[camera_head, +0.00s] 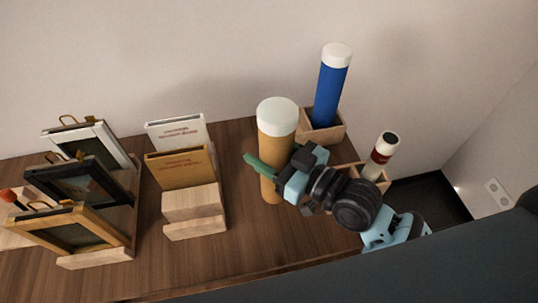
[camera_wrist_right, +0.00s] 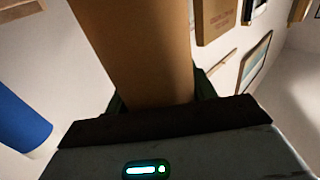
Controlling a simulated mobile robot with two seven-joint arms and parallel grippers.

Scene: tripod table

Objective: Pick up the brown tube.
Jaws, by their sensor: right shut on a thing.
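The brown tube (camera_head: 276,125) has a white cap and stands nearly upright above the wooden table in the head view. My right gripper (camera_head: 268,168) is shut around its lower part, with one green finger showing in front of the tube. In the right wrist view the brown tube (camera_wrist_right: 140,50) fills the space between the green fingers (camera_wrist_right: 155,98). Its lower end shows over the table, and I cannot tell whether it touches the surface. My left gripper is in neither view.
A blue tube (camera_head: 329,95) stands in a wooden holder (camera_head: 322,136) just right of the brown tube. A white tube with a red band (camera_head: 381,156) stands behind my right arm. Books (camera_head: 181,168) and picture frames (camera_head: 75,180) stand on the left. The wall is close behind.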

